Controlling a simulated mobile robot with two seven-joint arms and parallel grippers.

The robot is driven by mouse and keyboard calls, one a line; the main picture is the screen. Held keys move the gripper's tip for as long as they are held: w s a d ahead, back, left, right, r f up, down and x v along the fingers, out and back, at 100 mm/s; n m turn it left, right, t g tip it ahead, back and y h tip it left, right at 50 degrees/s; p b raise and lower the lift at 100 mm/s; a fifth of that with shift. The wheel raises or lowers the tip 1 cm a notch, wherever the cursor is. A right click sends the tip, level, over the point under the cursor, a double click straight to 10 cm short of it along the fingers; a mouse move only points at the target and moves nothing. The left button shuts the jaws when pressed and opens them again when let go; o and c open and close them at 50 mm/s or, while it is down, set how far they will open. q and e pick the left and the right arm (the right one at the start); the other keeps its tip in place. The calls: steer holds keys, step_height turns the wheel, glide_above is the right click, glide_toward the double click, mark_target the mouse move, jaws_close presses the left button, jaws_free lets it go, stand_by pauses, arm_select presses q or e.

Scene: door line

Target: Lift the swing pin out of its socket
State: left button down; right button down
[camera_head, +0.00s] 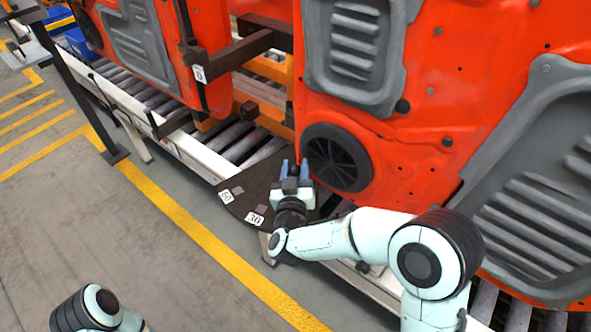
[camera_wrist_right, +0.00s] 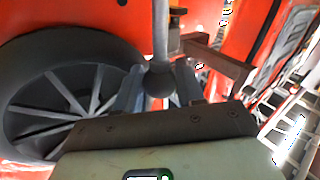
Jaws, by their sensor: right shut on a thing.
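The swing pin (camera_wrist_right: 160,35) shows in the right wrist view as a light grey upright rod with a dark round knob (camera_wrist_right: 160,82) low on it. My right gripper (camera_wrist_right: 158,92) is shut on the pin around the knob, with one finger on each side. In the head view my right gripper (camera_head: 295,170) is over the dark quadrant plate (camera_head: 247,187) beside the orange door. The pin can hardly be made out there, and its socket is hidden, so I cannot tell how deep the pin sits. My left gripper is out of view.
A black speaker (camera_head: 337,157) in the orange door (camera_head: 420,150) is close to the right gripper. Dark brown bracket arms (camera_head: 235,55) stand out behind. White labels (camera_head: 255,218) mark the plate edge. Rollers (camera_head: 240,145) run alongside. The floor (camera_head: 110,225) at left is clear.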

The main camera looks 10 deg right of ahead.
step_height(320, 180, up, 4)
steer(key=shift+r+p, duration=0.2)
steer(key=shift+p, duration=0.75)
steer(key=c, duration=0.7)
jaws_free()
steer(key=shift+c, duration=0.2)
steer(key=shift+f, duration=0.1)
steer(key=shift+s, duration=0.1)
steer(key=b+v, duration=0.2)
steer(key=v, duration=1.1)
steer(key=shift+a, duration=0.1)
